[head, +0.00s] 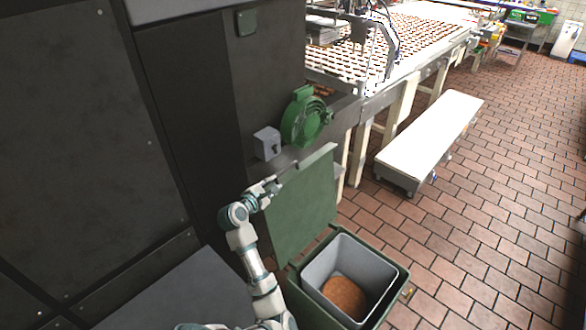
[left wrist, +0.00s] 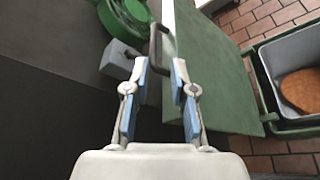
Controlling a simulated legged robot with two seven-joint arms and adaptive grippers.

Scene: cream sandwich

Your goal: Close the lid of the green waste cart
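The green waste cart (head: 396,292) stands at the bottom of the head view, and part of it shows at the right of the left wrist view (left wrist: 262,82). Its green lid (head: 308,205) is open and stands up steeply at the cart's back left; it also fills the middle right of the left wrist view (left wrist: 215,75). My left gripper (head: 274,187) is at the lid's upper left edge. In the left wrist view its two fingers (left wrist: 160,68) are apart, with a dark bar just beyond the tips. I cannot tell whether they touch the lid. My right gripper is not in view.
A grey inner bin (head: 318,268) in the cart holds a round brown mass (head: 345,297). A dark machine cabinet (head: 190,110) is close on the left, with a green round part (head: 304,120) and a grey box (head: 267,143). A white bench (head: 430,140) stands right on open tiled floor.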

